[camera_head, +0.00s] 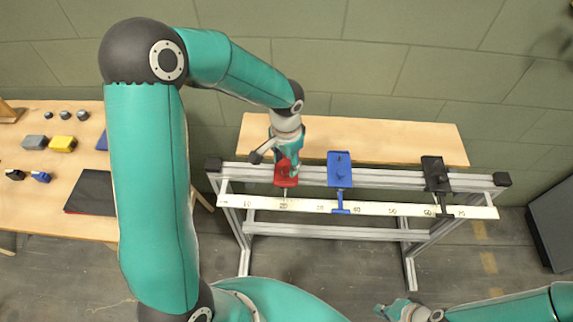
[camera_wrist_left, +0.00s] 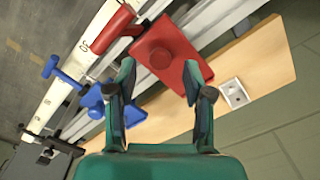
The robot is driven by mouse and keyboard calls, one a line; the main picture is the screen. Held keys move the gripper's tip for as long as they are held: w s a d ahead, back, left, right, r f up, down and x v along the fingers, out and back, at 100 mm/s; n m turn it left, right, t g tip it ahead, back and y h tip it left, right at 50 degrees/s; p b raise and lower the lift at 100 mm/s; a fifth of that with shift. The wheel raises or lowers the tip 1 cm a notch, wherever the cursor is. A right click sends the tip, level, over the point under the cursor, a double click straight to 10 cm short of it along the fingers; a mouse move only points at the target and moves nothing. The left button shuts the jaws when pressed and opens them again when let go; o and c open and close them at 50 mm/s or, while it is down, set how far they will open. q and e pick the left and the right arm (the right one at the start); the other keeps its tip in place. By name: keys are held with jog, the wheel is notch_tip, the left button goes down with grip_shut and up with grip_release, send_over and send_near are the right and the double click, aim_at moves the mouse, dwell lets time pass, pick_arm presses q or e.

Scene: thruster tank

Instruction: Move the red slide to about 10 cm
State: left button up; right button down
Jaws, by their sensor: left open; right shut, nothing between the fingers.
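The red slide (camera_head: 287,180) sits on the rail, with its pointer near the 20 mark of the white scale (camera_head: 300,207). In the left wrist view the red slide (camera_wrist_left: 178,55) shows its round knob and a red pointer arm reaching over the scale. My left gripper (camera_head: 288,163) is directly over the slide; in the wrist view its open fingers (camera_wrist_left: 160,80) stand on either side of the slide's knob. Whether they touch it I cannot tell. My right gripper (camera_head: 388,309) is shut and empty at the bottom, well away from the rail.
A blue slide (camera_head: 340,170) near 35 and a black slide (camera_head: 436,175) near 65 share the rail. A wooden board (camera_head: 400,140) lies behind it. A wooden table (camera_head: 40,210) with small items stands at left. The rail left of the red slide is clear.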

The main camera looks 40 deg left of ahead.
pick_arm(q)
jog(key=shift+f, duration=1.2)
grip_shut()
